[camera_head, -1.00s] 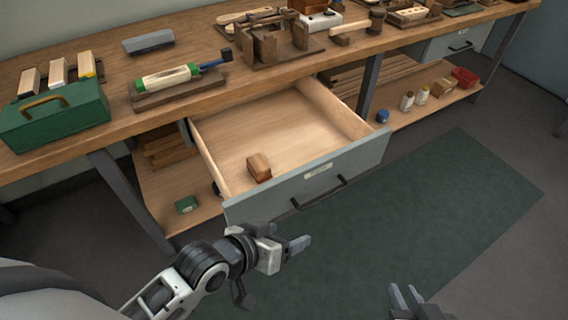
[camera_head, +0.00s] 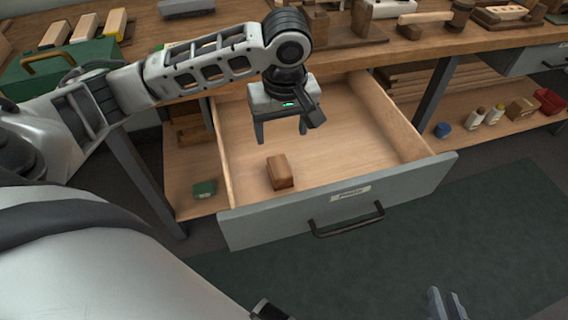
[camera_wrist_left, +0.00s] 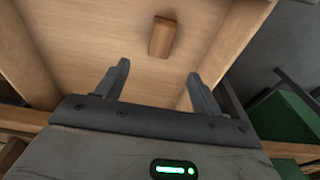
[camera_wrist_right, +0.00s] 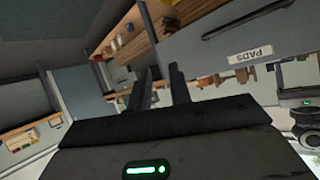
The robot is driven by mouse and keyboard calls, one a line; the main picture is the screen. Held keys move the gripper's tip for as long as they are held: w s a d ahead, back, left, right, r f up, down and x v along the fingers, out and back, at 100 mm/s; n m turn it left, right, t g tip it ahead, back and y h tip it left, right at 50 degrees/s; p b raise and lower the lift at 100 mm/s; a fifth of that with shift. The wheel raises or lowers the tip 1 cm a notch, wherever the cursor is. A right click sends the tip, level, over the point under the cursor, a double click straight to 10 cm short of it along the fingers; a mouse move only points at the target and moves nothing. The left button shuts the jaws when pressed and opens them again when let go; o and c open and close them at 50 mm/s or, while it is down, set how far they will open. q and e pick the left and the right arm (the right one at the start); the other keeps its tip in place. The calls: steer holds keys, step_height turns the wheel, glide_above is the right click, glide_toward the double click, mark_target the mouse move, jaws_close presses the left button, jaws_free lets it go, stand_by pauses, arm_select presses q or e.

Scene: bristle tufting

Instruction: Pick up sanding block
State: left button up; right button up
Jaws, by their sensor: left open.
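The sanding block is a small reddish-brown block (camera_head: 280,172) lying in the front left part of the open drawer (camera_head: 345,150). It also shows in the left wrist view (camera_wrist_left: 161,37), beyond the fingertips and between their lines. My left gripper (camera_head: 283,138) points down above the drawer, open and empty, a little above and behind the block in the head view. My right gripper (camera_head: 445,305) is low at the bottom edge, in front of the drawer; its fingers (camera_wrist_right: 160,85) stand apart with nothing between them in the right wrist view.
The drawer front (camera_head: 330,205) has a dark handle (camera_head: 346,220) and a label. Drawer walls stand on both sides of the block. The workbench (camera_head: 400,50) above carries wooden tools and a green toolbox (camera_head: 65,75). A small green box (camera_head: 204,189) sits on the lower shelf.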

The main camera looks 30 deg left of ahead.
arm_select(q)
steer(key=b, duration=0.2)
glide_above(279, 166)
steer(key=f, duration=0.7)
steer(key=shift+d+f, duration=0.1)
steer(key=shift+d, duration=0.2)
steer(key=shift+f, duration=0.85)
steer(key=f, duration=0.1)
steer(key=f+b, duration=0.1)
steer(key=f, duration=0.1)
steer(key=shift+a+f+b, duration=0.25)
steer(key=shift+f+b, duration=0.1)
steer(key=shift+b, duration=0.05)
steer(key=shift+f, duration=0.45)
arm_select(e)
step_height(279, 166, down, 6)
steer(key=a+g, duration=0.1)
steer(key=shift+w+a+y, duration=0.15)
steer(key=shift+w+y, duration=0.1)
steer(key=shift+y, duration=0.05)
arm_select(q)
steer(key=c, duration=1.1)
arm_select(e)
steer(key=shift+r, duration=0.2)
